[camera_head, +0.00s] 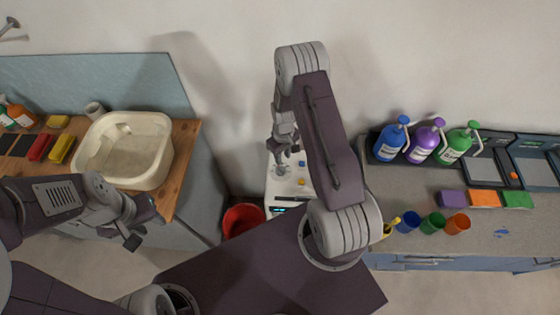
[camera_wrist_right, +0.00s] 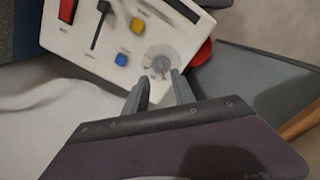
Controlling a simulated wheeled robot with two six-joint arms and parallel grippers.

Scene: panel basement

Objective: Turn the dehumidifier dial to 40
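The white dehumidifier (camera_head: 288,187) stands in the gap between the two counters. Its white control panel (camera_wrist_right: 78,42) fills the upper left of the right wrist view. The round grey dial (camera_wrist_right: 160,61) sits near the panel's edge; its numbers and setting are too small to read. My right gripper (camera_wrist_right: 161,76) has its fingers apart, with the tips at the dial's near edge in the picture; I cannot tell whether they touch it. In the head view my right gripper (camera_head: 281,168) covers the dial. My left gripper (camera_head: 132,239) hangs before the left counter, its fingers unclear.
The panel also has a blue button (camera_wrist_right: 121,60), a yellow button (camera_wrist_right: 137,25), a black slider (camera_wrist_right: 99,28) and a red switch (camera_wrist_right: 67,10). A red bucket (camera_head: 241,219) stands left of the dehumidifier. A cream basin (camera_head: 150,127) and the right counter (camera_head: 480,240) flank the gap.

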